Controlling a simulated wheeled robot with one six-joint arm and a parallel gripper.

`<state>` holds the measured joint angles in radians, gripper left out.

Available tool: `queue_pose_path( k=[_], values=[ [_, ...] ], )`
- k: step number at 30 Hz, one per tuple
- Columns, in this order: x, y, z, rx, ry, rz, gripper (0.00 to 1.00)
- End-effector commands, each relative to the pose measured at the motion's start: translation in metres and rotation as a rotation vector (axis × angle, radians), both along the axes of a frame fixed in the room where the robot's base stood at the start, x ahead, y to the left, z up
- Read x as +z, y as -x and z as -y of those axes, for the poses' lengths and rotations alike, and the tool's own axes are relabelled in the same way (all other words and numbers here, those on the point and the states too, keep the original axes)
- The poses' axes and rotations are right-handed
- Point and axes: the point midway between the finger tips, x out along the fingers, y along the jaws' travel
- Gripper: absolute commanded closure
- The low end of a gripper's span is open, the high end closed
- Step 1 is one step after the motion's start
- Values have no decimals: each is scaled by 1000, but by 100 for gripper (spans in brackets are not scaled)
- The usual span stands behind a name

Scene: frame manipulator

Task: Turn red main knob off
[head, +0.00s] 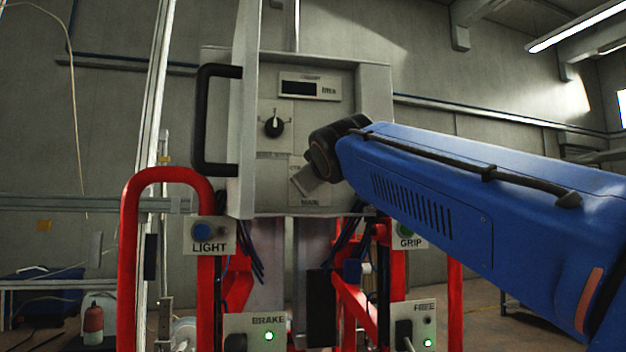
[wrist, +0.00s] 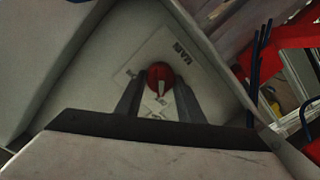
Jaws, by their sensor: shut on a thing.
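The red main knob (wrist: 159,73) shows in the wrist view on a pale panel, beside a white label plate marked MAIN. It has a light pointer mark on its face. My gripper (wrist: 158,90) has one dark finger on each side of the knob and is shut on it. In the head view my gripper (head: 303,181) reaches the lower part of the grey control cabinet (head: 376,95) from the right. The knob cannot be made out there; my gripper and wrist cover that area.
A black rotary knob (head: 274,126) and a small display (head: 299,88) sit higher on the panel. The cabinet door (head: 243,120) stands open at left with a black handle (head: 202,120). Red tube frames (head: 128,260) with LIGHT (head: 209,247), BRAKE and FREE boxes stand below.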

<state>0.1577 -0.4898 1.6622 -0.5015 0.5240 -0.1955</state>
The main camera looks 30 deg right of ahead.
Motion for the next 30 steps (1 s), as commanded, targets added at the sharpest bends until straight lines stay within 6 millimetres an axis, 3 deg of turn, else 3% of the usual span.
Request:
queue_pose_path(
  k=[17,18,20,30],
  values=[
    [0,0,0,1,32,-14,88],
    [0,0,0,1,32,-14,63],
    [0,0,0,1,32,-14,49],
    [0,1,-1,1,31,-13,47]
  ],
)
